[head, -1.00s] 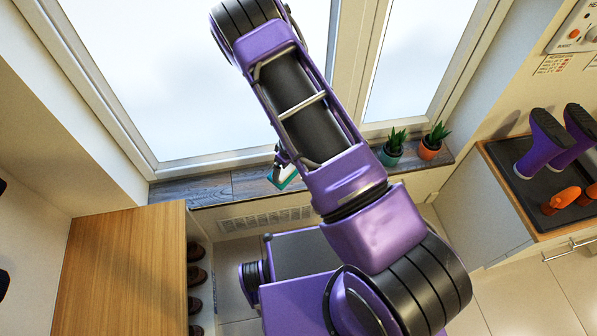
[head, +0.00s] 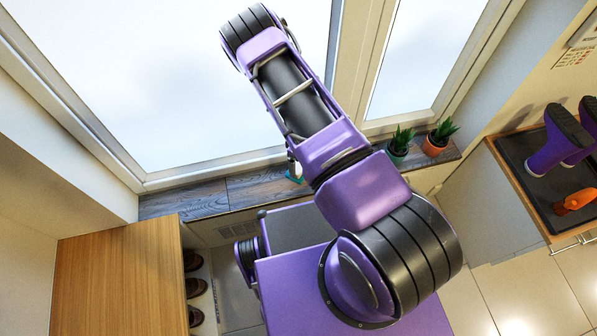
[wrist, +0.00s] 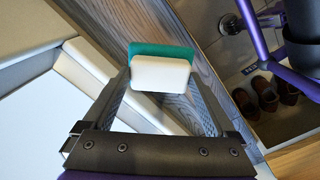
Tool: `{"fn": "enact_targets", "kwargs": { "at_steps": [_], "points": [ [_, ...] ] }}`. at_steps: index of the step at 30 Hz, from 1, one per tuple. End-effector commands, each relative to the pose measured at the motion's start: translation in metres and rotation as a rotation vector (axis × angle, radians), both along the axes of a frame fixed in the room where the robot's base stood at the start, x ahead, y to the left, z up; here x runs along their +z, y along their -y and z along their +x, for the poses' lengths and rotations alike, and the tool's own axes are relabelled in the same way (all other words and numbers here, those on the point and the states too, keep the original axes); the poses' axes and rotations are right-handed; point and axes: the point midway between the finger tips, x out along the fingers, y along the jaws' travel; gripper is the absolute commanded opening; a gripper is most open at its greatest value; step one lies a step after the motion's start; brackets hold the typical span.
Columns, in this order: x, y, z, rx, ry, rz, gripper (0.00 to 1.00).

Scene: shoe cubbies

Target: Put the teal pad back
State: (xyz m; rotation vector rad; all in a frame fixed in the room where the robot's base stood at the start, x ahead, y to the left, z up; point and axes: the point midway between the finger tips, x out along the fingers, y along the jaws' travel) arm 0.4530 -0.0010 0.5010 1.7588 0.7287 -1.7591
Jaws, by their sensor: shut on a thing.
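The teal pad (wrist: 162,50) is in the wrist view, a teal layer with a white block on its near side. My gripper (wrist: 160,82) is shut on it, one finger on each side. The wooden window sill lies behind the pad; I cannot tell whether they touch. In the head view a small teal edge of the pad (head: 294,178) shows above the sill, beside my arm, which hides most of the gripper.
The dark wooden window sill (head: 205,201) runs below the window. Two potted plants (head: 398,148) (head: 435,142) stand on it to the right. A wooden-topped shoe cubby (head: 115,275) stands at left. A tray (head: 515,155) with purple boots is at right.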

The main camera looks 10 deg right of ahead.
Motion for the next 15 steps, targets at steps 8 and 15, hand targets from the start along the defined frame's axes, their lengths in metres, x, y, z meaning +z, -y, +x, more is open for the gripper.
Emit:
{"fn": "enact_targets", "kwargs": {
  "at_steps": [8,15],
  "points": [
    [-0.027,0.000,0.000,-0.001,-0.001,0.001,0.47],
    [-0.054,0.000,0.000,-0.001,0.001,0.001,0.47]
  ]
}}
